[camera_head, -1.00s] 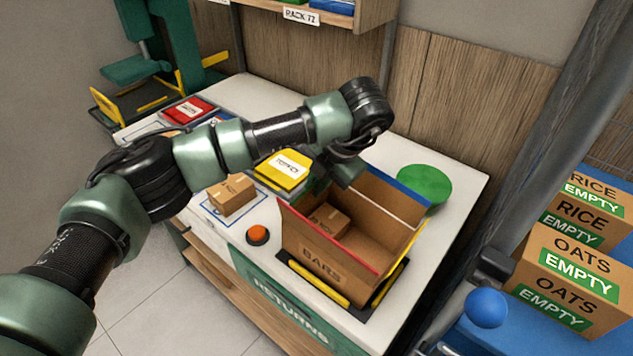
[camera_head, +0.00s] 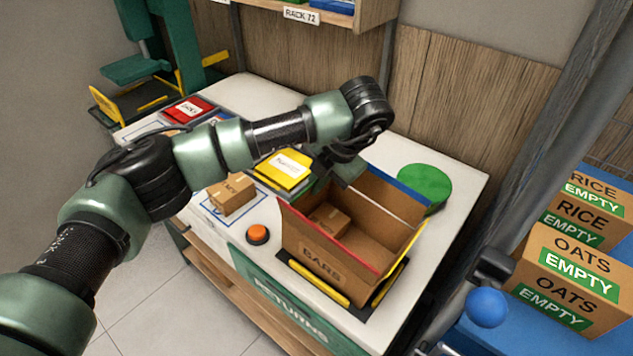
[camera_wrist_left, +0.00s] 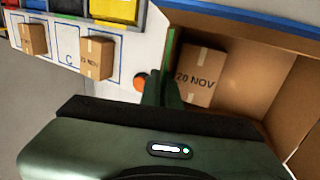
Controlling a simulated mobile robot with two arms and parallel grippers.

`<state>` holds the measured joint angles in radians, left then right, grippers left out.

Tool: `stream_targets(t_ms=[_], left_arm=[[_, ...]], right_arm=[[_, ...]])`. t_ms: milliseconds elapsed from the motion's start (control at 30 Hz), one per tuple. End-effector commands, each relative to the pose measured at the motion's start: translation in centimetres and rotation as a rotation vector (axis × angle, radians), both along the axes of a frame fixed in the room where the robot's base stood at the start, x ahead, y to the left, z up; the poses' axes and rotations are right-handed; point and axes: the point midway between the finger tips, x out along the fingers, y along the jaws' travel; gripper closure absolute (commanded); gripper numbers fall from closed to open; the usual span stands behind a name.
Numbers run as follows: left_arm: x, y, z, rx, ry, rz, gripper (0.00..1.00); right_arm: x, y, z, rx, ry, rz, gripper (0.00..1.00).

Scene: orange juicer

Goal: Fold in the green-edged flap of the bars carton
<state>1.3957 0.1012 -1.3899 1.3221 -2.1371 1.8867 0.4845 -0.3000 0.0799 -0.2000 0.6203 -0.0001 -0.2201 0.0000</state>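The open bars carton (camera_head: 322,264) stands on the counter with a red edge at the front, a yellow edge at the right and a blue edge at the back. A small brown box (camera_head: 328,222) lies inside; in the left wrist view this box (camera_wrist_left: 200,77) reads "20 NOV". The green-edged flap (camera_wrist_left: 171,48) shows in the left wrist view as a thin green strip at the carton's left side. My left gripper (camera_wrist_left: 166,75) has its fingers close together, seemingly empty, beside that strip; I cannot tell whether they touch. In the head view my left gripper (camera_head: 343,168) hides that side. My right gripper is out of view.
Cartons marked EMPTY (camera_head: 572,268) stand at the right.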

Motion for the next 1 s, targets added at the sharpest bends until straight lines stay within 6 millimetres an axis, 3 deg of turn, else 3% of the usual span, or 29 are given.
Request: stream_targets(t_ms=[667, 1000], left_arm=[[0.0, -0.1, 0.0, 0.005, -0.006, -0.001, 1.0], [-0.3, -0.6, -0.9, 0.121, -0.093, -0.005, 1.0]], right_arm=[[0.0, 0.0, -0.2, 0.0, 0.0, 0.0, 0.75], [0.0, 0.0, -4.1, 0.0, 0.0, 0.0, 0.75]])
